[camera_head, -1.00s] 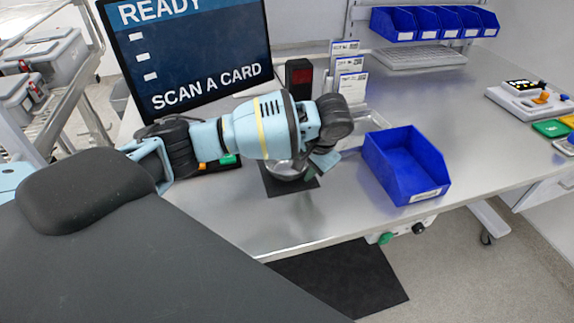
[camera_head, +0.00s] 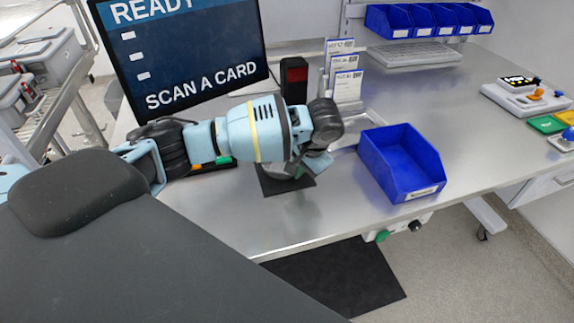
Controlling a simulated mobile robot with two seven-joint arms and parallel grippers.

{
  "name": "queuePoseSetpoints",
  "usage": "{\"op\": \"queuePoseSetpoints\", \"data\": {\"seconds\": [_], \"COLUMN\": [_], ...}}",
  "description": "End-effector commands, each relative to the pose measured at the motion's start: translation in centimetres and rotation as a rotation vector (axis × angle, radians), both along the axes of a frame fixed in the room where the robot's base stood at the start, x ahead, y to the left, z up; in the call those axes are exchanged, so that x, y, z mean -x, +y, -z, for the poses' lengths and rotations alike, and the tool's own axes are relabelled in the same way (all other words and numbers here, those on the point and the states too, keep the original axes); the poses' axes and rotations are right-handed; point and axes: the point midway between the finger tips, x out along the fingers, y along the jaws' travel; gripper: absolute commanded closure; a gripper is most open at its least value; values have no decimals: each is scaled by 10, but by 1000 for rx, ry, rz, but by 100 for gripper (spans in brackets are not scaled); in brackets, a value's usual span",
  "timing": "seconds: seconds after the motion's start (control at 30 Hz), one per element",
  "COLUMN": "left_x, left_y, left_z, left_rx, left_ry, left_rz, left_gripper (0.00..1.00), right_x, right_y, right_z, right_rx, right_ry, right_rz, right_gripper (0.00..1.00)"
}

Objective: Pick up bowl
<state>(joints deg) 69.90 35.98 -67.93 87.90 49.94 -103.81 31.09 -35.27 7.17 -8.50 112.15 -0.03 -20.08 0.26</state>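A small metal bowl (camera_head: 283,170) sits at the black mat (camera_head: 272,187) near the front edge of the steel table, mostly covered by my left arm. My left gripper (camera_head: 312,166) points down beside the bowl, at its right in the picture. Only a little of the gripper shows below the wrist. Its fingertips are hidden or too small to make out, so I cannot tell whether it is open or touches the bowl. My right gripper is not in view.
A blue open bin (camera_head: 402,190) stands just right of the mat. Card holders (camera_head: 345,87), a black post with a red panel (camera_head: 294,80) and a large screen (camera_head: 185,50) stand behind.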

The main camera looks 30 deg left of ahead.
Motion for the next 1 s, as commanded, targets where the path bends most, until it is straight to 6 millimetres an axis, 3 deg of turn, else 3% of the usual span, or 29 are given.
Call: {"op": "queuePoseSetpoints", "data": {"seconds": [0.27,0.47,1.0], "left_x": [-1,-1,89], "left_y": [0,-1,-82], "left_z": [-11,-38,-48], "left_rx": [2,2,-1], "left_ry": [-3,-5,-2], "left_rz": [1,1,6], "left_gripper": [100,100,100], "right_x": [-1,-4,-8], "right_y": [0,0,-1], "right_z": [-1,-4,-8], "right_rx": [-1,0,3], "right_ry": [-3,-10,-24], "right_rz": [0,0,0], "right_gripper": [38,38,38]}}
